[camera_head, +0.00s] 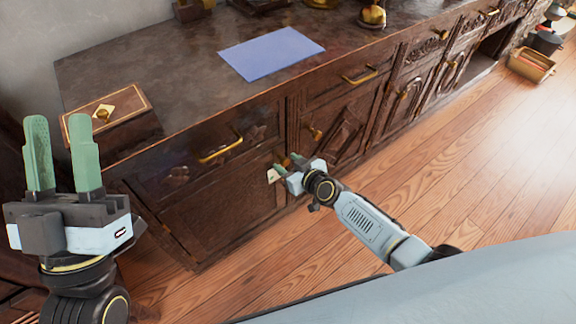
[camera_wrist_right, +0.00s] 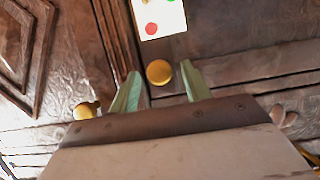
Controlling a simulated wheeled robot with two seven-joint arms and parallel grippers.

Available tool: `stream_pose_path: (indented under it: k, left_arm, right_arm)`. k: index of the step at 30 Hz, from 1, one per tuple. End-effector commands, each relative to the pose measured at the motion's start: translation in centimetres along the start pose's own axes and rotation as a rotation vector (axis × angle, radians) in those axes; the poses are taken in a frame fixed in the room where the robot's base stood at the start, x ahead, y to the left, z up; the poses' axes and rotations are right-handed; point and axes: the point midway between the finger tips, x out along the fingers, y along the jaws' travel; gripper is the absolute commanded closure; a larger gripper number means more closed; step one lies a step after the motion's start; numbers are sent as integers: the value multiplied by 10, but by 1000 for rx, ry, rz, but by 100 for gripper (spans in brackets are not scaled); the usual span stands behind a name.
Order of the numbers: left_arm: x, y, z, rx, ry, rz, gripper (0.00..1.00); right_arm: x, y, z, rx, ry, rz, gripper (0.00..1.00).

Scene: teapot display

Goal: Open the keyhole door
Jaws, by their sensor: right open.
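The dark carved wooden cabinet has a plain lower door (camera_head: 215,205) at its left end. A white card with coloured dots (camera_wrist_right: 160,14) is on the front there; it also shows in the head view (camera_head: 273,175). A round brass knob (camera_wrist_right: 158,72) lies near the card. My right gripper (camera_head: 286,163) is at the door's upper right corner, its green fingers open on either side of this knob in the wrist view. I cannot tell whether they touch it. No keyhole can be made out. My left gripper (camera_head: 59,122) is open, empty and raised at the left.
Another brass knob (camera_wrist_right: 86,110) is close to my right gripper. A drawer with a brass handle (camera_head: 221,148) is above the door. A wooden box (camera_head: 110,115) and a blue sheet (camera_head: 270,54) lie on the cabinet top. The wooden floor (camera_head: 460,160) in front is mostly clear.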

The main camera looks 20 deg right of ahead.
Motion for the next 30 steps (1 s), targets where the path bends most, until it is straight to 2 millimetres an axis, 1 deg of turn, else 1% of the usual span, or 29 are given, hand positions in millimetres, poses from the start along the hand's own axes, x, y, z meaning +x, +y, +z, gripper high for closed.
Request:
stream_pose_path:
  k: [3,11,12,21,23,30]
  left_arm:
    - [-1,0,-2,0,27,1,64]
    - [-1,0,-4,0,35,1,64]
    - [-1,0,-4,0,35,1,64]
    - [-1,0,-4,1,34,0,64]
    - [-1,0,-4,1,34,0,64]
    - [-1,0,-4,1,31,0,64]
  right_arm:
    - [4,0,0,1,0,0,52]
    - [4,0,-1,1,0,0,52]
    - [4,0,-1,1,0,0,54]
    - [4,0,0,0,0,0,93]
    - [4,0,0,0,0,0,100]
    - [4,0,0,1,0,1,100]
